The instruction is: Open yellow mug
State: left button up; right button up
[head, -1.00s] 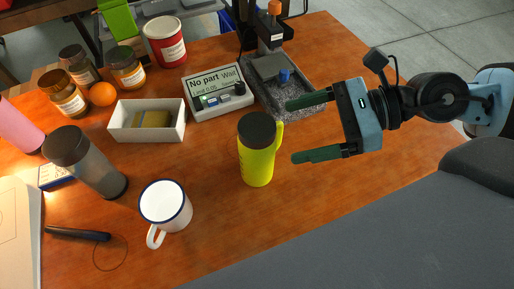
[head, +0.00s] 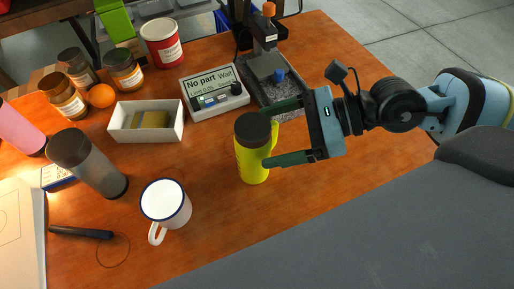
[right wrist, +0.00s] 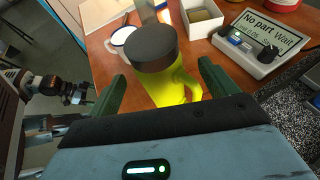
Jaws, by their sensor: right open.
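The yellow mug (head: 252,162) stands upright on the wooden table, with a dark lid (head: 253,128) on top and a yellow handle on its right side. My right gripper (head: 268,136) is open, with its green fingers pointing left at the mug's handle side. In the right wrist view the mug (right wrist: 172,88) stands ahead, its lid (right wrist: 152,47) and handle showing between the two spread fingers (right wrist: 160,95). In the head view the fingertips overlap the mug's right edge; I cannot tell if they touch it.
A white enamel mug (head: 166,204) stands front left of the yellow mug. A display box (head: 214,91) and a dark stone stand (head: 289,101) are behind it. A white tray (head: 146,133), a grey bottle (head: 88,163) and several jars are to the left. Bare table lies right.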

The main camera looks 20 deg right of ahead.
aim_at(257, 139)
jog(key=x, duration=0.2)
jog(key=shift+a+p, duration=0.4)
jog(key=shift+w+a+f, duration=0.25)
jog(key=shift+a+f, duration=0.05)
jog(key=shift+a, duration=0.15)
jog(key=c, duration=1.8)
